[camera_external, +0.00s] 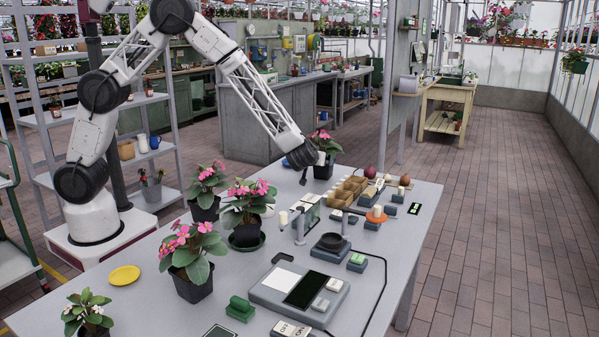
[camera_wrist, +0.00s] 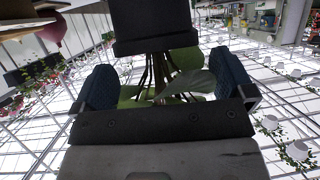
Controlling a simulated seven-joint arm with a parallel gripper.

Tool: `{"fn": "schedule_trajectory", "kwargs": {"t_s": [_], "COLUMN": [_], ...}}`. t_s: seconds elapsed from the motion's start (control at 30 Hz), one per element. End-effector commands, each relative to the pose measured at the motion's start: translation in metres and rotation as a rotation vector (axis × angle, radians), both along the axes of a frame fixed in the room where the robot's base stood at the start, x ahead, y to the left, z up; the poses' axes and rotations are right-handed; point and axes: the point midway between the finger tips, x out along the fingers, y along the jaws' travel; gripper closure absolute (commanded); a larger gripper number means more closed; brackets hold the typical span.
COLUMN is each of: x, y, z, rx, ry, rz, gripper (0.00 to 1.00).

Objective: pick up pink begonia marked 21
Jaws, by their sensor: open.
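Several pink-flowered begonias in dark pots stand on the grey table (camera_external: 232,304). They include the plants at the front (camera_external: 191,270), middle (camera_external: 246,215) and left (camera_external: 205,200). Another pink-flowered plant (camera_external: 326,145) in a dark pot (camera_external: 323,168) stands at the back, right beside my gripper (camera_external: 303,163). No number 21 is readable on any pot. In the wrist view, my gripper (camera_wrist: 165,84) is open, its dark blue fingers apart on either side of green leaves and stems. A dark pot (camera_wrist: 155,27) appears above them. I cannot tell whether the fingers touch the plant.
A white-flowered plant (camera_external: 88,315) and a yellow dish (camera_external: 124,275) are at the table's left. A grey device with a dark panel (camera_external: 300,288), a black round dish (camera_external: 332,242) and cardboard trays (camera_external: 345,190) fill the right. A dark red round object (camera_external: 371,171) stands behind the trays.

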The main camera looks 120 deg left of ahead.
Motion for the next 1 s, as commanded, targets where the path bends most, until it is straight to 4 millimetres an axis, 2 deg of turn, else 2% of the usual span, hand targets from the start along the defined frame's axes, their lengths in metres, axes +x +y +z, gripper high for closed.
{"fn": "schedule_trajectory", "kwargs": {"t_s": [0.27,0.7,1.0], "x": [0.0,-0.002,-0.002], "y": [0.007,0.044,0.048], "z": [-0.003,-0.02,-0.021], "rx": [0.0,-0.001,0.0], "ry": [0.0,0.001,0.0], "rz": [0.001,0.0,0.0], "gripper": [0.0,0.0,0.0]}}
